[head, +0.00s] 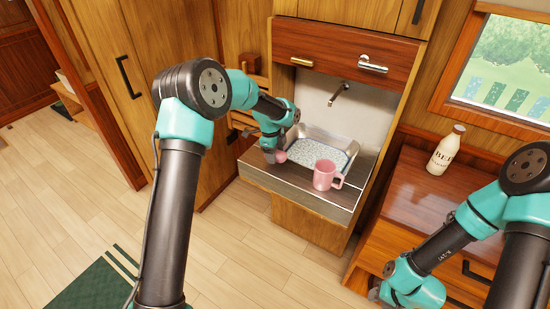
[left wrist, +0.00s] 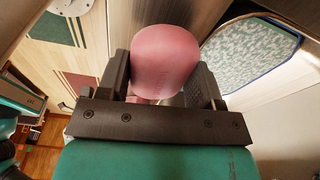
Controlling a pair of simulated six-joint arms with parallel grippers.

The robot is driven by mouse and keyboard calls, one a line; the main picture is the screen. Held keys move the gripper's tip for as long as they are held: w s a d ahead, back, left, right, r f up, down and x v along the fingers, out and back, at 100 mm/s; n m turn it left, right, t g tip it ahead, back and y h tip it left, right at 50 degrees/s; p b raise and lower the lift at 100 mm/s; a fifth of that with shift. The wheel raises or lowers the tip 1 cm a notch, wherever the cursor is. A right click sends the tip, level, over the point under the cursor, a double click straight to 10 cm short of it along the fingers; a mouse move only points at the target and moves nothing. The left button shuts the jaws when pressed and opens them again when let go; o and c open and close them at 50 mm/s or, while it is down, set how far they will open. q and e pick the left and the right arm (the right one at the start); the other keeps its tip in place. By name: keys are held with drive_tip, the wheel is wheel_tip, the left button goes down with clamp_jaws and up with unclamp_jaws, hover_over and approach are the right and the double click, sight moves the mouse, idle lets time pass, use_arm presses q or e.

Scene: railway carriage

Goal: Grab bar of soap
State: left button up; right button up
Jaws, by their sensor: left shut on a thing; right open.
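The bar of soap, a rounded pink block, sits between the two dark fingers of my left gripper in the left wrist view (left wrist: 165,62). In the head view only a small part of the soap (head: 281,157) shows beside the gripper. My left gripper (head: 273,155) is shut on the soap, over the left part of the counter by the sink. I cannot tell whether the soap touches the counter. My right gripper (head: 375,293) is open, low at the right near the drawers, and its fingers are mostly hidden.
A pink mug (head: 326,175) stands on the counter (head: 285,180), right of my left gripper. Behind is a steel sink (head: 350,148) with a patterned bottom, below a tap (head: 338,94). A white bottle (head: 445,150) stands on the wooden cabinet (head: 415,185) at the right.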

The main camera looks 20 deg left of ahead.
use_arm(q)
drive_tip(key=s+d+r, duration=0.1)
drive_tip(key=s+d, duration=0.1)
drive_tip(key=s, duration=0.5)
drive_tip(key=s+d+r, duration=0.1)
drive_tip(key=s+d, duration=0.2)
drive_tip(key=s, duration=0.5)
drive_tip(key=shift+s, duration=0.15)
